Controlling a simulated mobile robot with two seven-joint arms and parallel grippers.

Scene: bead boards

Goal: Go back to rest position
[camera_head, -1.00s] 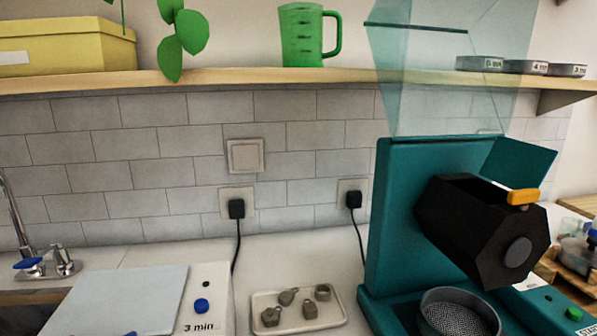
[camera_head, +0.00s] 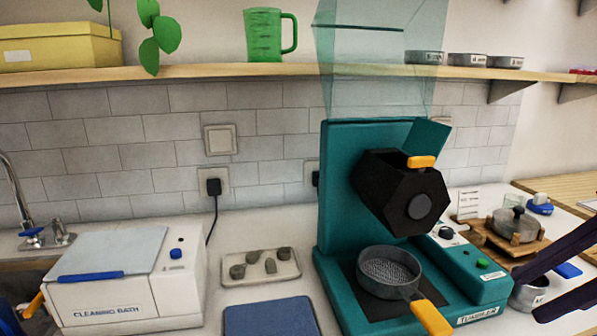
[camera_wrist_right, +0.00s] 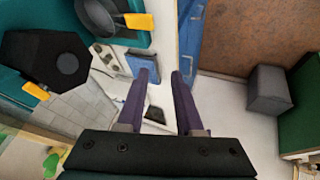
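My right gripper (camera_head: 527,294) enters at the right edge of the head view. Its two dark purple fingers are apart with nothing between them, beside a metal pot (camera_head: 528,294) right of the teal tumbler (camera_head: 335,200). In the right wrist view the same gripper (camera_wrist_right: 163,76) is open and empty above the floor and counter area. My left gripper cannot be made out in the head view. A dark blue shape (camera_head: 8,318) at the lower left corner is too cut off to identify.
A sieve pan (camera_head: 388,272) with orange handle sits on the tumbler base. The cleaning bath (camera_head: 130,295) stands left, with a tray of small parts (camera_head: 260,268) and blue mat (camera_head: 270,318) between. A shelf (camera_head: 200,71) runs above.

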